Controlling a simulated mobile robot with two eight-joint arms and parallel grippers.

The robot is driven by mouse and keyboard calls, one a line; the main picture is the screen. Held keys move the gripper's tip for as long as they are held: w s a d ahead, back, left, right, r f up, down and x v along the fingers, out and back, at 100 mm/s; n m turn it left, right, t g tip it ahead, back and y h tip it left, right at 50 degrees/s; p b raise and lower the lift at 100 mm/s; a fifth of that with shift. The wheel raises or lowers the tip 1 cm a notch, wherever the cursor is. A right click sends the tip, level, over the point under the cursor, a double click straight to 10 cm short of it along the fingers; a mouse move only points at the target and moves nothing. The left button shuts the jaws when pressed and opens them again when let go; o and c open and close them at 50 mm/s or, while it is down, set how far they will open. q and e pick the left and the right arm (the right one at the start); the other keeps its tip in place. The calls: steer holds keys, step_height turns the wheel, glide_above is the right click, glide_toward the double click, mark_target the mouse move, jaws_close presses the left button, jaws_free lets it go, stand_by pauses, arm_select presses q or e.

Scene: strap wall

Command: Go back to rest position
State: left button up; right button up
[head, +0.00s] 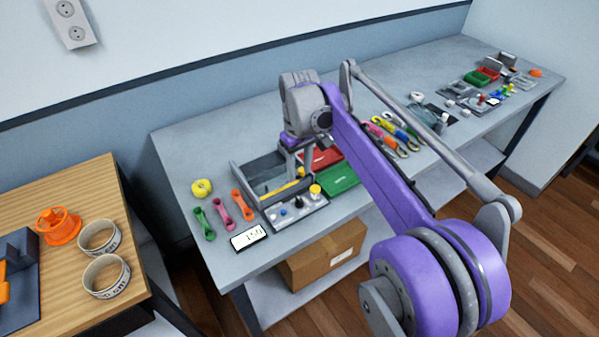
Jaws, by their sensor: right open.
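My right arm, purple and grey, reaches from the lower right over the grey workbench (180,160). My right gripper (292,162) points down above the back of a grey tray (240,178) on the bench. It is open, and I see nothing held in it. The arm hides part of the tray area and the bench behind it. My left gripper and left arm are not in view.
By the tray are a red bin (322,160), a green bin (337,180) and several coloured straps. A display reading 150 (248,237) lies in front. A cardboard box (325,255) sits below. A wooden table (60,205) with tape rolls (106,277) stands at left.

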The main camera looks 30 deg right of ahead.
stand_by(0.4)
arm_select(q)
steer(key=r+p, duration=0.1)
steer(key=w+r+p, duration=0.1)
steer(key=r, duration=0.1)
arm_select(e)
steer(key=s+a+f+t, duration=0.2)
steer(key=s+a+f, duration=0.2)
steer(key=s, duration=0.7)
steer(key=s+a+f+m+t, duration=0.1)
steer(key=s+a+f+t, duration=0.2)
steer(key=s+a, duration=0.3)
steer(key=s+f, duration=0.1)
steer(key=s, duration=0.4)
steer(key=shift+f, duration=0.4)
